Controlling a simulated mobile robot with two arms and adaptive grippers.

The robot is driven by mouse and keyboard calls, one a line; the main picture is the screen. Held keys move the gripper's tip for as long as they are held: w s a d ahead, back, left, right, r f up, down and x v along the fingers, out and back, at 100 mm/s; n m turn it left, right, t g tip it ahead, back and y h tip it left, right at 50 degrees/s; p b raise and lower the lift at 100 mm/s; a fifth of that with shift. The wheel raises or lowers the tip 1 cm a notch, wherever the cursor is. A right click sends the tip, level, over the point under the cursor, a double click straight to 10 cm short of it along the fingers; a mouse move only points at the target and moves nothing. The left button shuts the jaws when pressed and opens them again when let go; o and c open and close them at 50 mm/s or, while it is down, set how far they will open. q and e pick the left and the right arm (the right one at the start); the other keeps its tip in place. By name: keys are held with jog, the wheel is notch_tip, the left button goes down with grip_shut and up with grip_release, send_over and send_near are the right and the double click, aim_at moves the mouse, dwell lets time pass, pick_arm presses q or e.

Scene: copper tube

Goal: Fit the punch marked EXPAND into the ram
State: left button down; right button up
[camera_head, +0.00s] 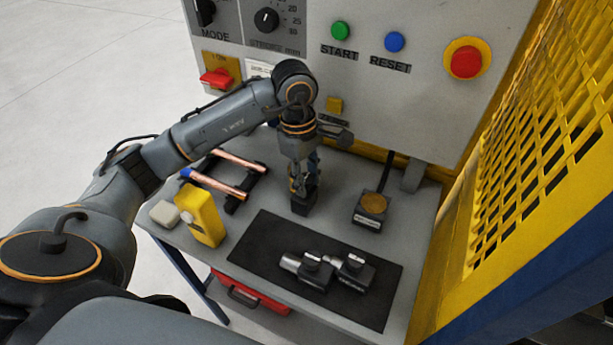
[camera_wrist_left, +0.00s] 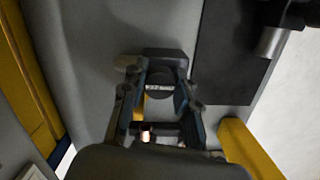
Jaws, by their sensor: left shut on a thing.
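My left gripper (camera_head: 304,184) reaches down above the bench, shut on a dark block (camera_head: 303,204) behind the black mat. In the left wrist view the gripper (camera_wrist_left: 161,82) has its fingers either side of the dark block (camera_wrist_left: 166,54); a small pale label shows between them, too small to read. Two dark blocks with metal cylinders, which look like punches, lie on the mat: a left one (camera_head: 311,270) and a right one (camera_head: 352,271). No EXPAND marking is legible on them. The ram cannot be made out. My right gripper is out of view.
A dark pad with a copper-coloured disc (camera_head: 374,203) stands right of my gripper. Copper tubes (camera_head: 216,184) lie on a black rack, left. A yellow box (camera_head: 204,214) stands near the bench's left edge. The black mat (camera_head: 262,240) has bare room. A yellow guard (camera_head: 535,140) bounds the right.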

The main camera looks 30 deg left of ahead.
pick_arm(q)
jog(key=shift+f, duration=0.1)
jog(key=c, duration=1)
grip_release()
